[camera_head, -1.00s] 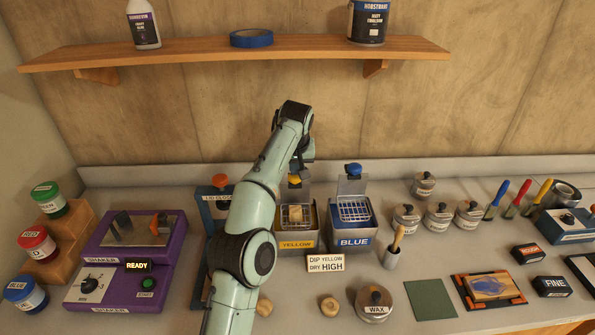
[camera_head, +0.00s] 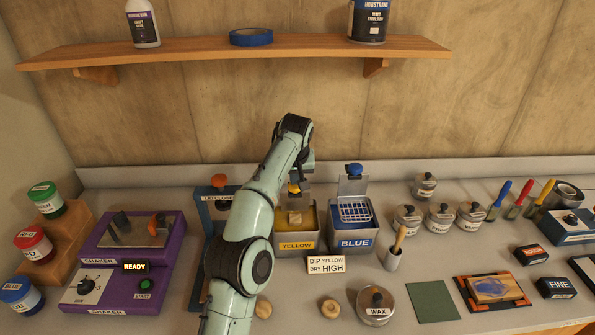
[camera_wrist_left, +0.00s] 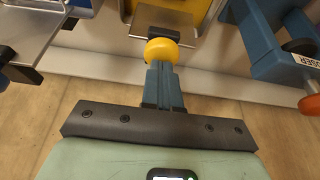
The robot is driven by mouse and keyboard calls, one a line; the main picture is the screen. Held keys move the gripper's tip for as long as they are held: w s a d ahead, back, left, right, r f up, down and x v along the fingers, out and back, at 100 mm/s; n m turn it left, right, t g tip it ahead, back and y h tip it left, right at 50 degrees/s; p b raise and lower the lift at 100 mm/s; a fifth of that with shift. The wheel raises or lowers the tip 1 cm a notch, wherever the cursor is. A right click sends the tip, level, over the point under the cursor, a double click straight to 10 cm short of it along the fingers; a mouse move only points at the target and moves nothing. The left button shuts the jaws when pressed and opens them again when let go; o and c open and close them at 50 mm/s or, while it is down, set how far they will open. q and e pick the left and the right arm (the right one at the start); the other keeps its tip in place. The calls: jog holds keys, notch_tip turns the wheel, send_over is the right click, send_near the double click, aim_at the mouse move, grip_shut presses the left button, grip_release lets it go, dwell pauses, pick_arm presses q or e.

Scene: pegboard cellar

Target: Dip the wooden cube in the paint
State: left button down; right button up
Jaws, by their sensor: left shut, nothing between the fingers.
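The yellow paint tank (camera_head: 297,244) stands left of the blue tank (camera_head: 354,241). The wooden cube (camera_head: 295,218) is inside the yellow tank, low in its opening; how deep it sits in paint I cannot tell. The yellow knob (camera_head: 294,189) is at the tank's back and also shows in the left wrist view (camera_wrist_left: 162,51). My left gripper (camera_wrist_left: 163,75) is shut and empty, its fingertips at the knob, apparently touching it. In the head view, my left wrist hides part of the knob area. My right gripper is not in view.
A sign (camera_head: 325,264) reads "DIP YELLOW DRY HIGH". A purple shaker (camera_head: 119,272) and paint jars stand left. A wax tin (camera_head: 375,305) is in front. Metal tins and brushes are at right. A shelf (camera_head: 200,56) spans the wall above.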

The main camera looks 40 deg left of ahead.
pick_arm(q)
jog(key=shift+f+b, duration=0.45)
jog(key=shift+f, duration=0.8)
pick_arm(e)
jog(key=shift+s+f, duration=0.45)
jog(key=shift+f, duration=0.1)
pick_arm(q)
jog(key=shift+r, duration=0.15)
jog(key=shift+r+p, duration=1.4)
jog(key=shift+r, duration=1)
jog(key=shift+r+p, duration=1.1)
jog(key=shift+r, duration=1.3)
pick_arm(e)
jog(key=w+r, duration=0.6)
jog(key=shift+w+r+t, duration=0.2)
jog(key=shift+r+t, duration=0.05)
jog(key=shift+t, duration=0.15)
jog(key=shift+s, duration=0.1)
